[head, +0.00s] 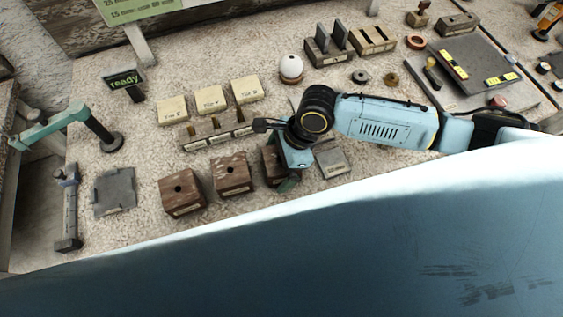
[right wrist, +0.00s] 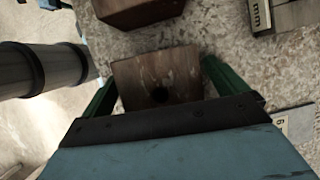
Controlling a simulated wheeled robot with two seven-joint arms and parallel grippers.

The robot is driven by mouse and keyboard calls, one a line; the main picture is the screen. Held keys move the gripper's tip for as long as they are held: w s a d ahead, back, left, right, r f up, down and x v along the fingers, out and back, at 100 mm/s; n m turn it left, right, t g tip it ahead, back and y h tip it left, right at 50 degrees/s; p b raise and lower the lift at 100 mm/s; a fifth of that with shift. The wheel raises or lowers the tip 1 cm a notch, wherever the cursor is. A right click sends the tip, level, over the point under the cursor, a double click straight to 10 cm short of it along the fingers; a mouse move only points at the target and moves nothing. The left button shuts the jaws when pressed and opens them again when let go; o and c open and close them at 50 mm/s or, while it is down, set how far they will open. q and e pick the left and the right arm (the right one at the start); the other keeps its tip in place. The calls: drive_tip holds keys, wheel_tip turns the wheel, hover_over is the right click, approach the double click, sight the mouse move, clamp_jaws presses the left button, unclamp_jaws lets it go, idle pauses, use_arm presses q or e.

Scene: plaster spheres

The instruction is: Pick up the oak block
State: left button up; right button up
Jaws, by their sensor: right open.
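Three brown wooden blocks, each with a dark hole in its top, stand in a row at the front of the bench: a left one (head: 181,203), a middle one (head: 226,181) and a right one (head: 269,172). Their small labels are too small to read, so I cannot tell by name which is the oak block. My right gripper (head: 287,178) is at the right block and partly hides it. In the right wrist view, its open green fingers (right wrist: 158,84) stand on either side of this wooden block (right wrist: 138,76). Whether they touch it is unclear. My left gripper is out of view.
Three cream blocks (head: 210,100) and a slotted rack (head: 193,142) stand behind the brown ones. A grey plate (head: 333,160) lies right of the gripper. A white sphere (head: 291,67) sits farther back. Another brown block (right wrist: 137,10) is close by in the wrist view.

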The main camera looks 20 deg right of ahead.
drive_tip(key=c, duration=1.3)
